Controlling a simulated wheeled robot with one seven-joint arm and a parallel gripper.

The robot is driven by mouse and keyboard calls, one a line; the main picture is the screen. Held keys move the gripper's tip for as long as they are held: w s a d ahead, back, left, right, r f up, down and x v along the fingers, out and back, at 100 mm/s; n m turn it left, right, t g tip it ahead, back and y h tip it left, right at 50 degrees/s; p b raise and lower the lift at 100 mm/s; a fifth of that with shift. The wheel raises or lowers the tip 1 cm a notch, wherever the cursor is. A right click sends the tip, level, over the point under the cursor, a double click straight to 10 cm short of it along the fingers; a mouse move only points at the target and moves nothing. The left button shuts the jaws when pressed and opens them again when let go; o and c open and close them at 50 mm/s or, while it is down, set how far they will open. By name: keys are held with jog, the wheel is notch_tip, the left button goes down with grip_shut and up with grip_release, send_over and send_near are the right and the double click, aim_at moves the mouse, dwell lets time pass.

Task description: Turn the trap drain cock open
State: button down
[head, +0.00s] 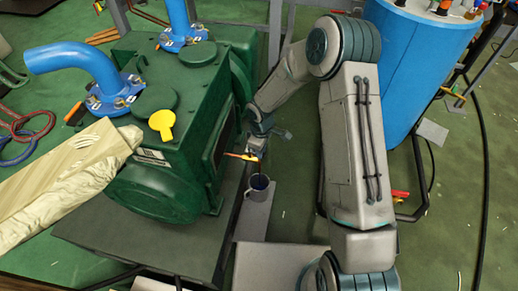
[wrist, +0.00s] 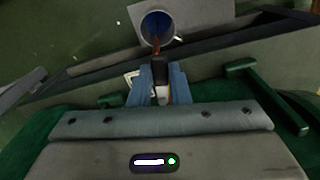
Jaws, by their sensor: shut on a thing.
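My gripper (head: 257,146) reaches down beside the green pump. Its blue fingers show in the wrist view (wrist: 162,85), shut on a small dark-and-light part that I take to be the trap drain cock (wrist: 159,70). In the head view a red-and-yellow piece of the cock (head: 243,156) shows at the fingertips; the fingers partly hide the rest. A grey mug (head: 262,199) stands upright just below, and it also shows in the wrist view (wrist: 145,27). A reddish-brown streak runs between the cock and the mug; I cannot tell whether it is liquid or a solid part.
The green pump (head: 165,190) stands close left of my gripper, with blue pipes (head: 75,55) on top. The mug rests on a light plate (head: 251,225). A blue drum (head: 420,70) stands at the right. Cream wrapped material (head: 60,185) juts in from the left.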

jog(key=shift+w+r+n, duration=0.1)
jog(key=shift+w+n, duration=0.2)
jog(key=shift+n, duration=0.4)
jog(key=c, duration=1.4)
grip_release()
jog(key=shift+o, duration=0.2)
notch_tip(320, 180, up, 14)
jog(key=p, duration=0.3)
jog(key=shift+p, duration=0.35)
jog(key=shift+d, duration=0.1)
